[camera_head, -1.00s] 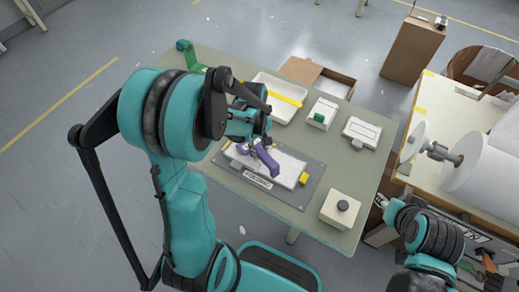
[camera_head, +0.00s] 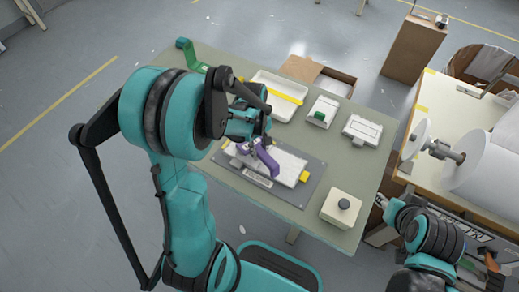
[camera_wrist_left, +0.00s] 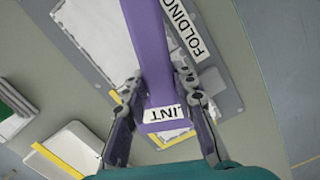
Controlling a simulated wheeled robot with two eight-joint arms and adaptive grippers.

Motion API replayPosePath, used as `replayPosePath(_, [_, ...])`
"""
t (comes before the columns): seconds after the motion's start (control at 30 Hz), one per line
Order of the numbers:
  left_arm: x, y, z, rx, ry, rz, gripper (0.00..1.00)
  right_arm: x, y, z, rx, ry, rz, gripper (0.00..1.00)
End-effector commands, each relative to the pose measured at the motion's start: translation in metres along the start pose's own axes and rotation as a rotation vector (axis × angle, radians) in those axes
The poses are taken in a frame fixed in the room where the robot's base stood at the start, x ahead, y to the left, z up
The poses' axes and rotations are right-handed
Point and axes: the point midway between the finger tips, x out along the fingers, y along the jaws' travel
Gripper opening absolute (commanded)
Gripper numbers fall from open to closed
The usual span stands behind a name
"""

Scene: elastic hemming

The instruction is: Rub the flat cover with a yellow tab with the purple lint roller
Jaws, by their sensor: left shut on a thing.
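My left gripper (camera_wrist_left: 165,115) is shut on the purple lint roller (camera_head: 267,158), holding it over the grey folding board. The roller shows in the left wrist view (camera_wrist_left: 147,50) with a "LINT" label towards the gripper. A flat white cover (camera_head: 288,168) lies on the board with a yellow tab (camera_head: 304,177) at its right end. The cover also shows in the left wrist view (camera_wrist_left: 95,30), partly hidden by the roller. Whether the roller touches it I cannot tell. My right gripper (camera_head: 381,201) is barely visible near the table's right edge; its fingers are unclear.
The grey board (camera_head: 228,172) lies on the green table. A white tray with a yellow strip (camera_head: 275,85), a white box with a green part (camera_head: 322,110), another white box (camera_head: 361,130) and a box with a black knob (camera_head: 340,210) stand around it.

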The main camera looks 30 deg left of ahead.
Motion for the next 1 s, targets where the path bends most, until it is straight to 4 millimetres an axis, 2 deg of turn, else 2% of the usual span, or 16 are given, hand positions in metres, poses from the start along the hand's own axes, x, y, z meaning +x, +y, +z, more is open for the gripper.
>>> replayPosePath(0.27, [0.0064,0.0,-0.0008,0.0,0.0,0.0,0.03,0.0047,0.0,0.0034,0.0,0.0,0.0,0.4])
replayPosePath(1.0, [0.0077,-0.0001,-0.0008,0.0,0.0,0.0,0.04,0.0068,0.0,0.0048,0.0,0.0,0.0,0.4])
